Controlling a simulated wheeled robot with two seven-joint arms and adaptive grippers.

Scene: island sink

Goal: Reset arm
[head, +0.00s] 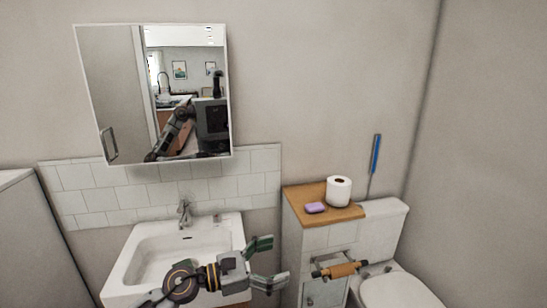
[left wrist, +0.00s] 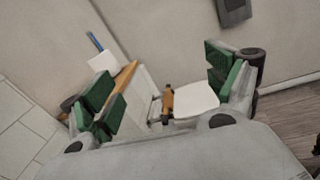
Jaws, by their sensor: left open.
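My left gripper (head: 268,265) is open and empty in the head view. It hangs in front of the right edge of the white sink (head: 128,262), with its fingers pointing right toward the toilet. In the left wrist view the green-padded fingers of my left gripper (left wrist: 165,85) are spread wide with nothing between them. Beyond them show the toilet (left wrist: 195,100) and the wooden top of the cabinet. My right gripper is not in either view.
A cabinet with a wooden top (head: 296,197) stands right of the sink, holding a toilet roll (head: 339,190) and purple soap (head: 315,208). A wooden roll holder (head: 340,270) sticks out in front. The toilet (head: 385,220) is at the right. A mirror (head: 115,70) hangs above the sink.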

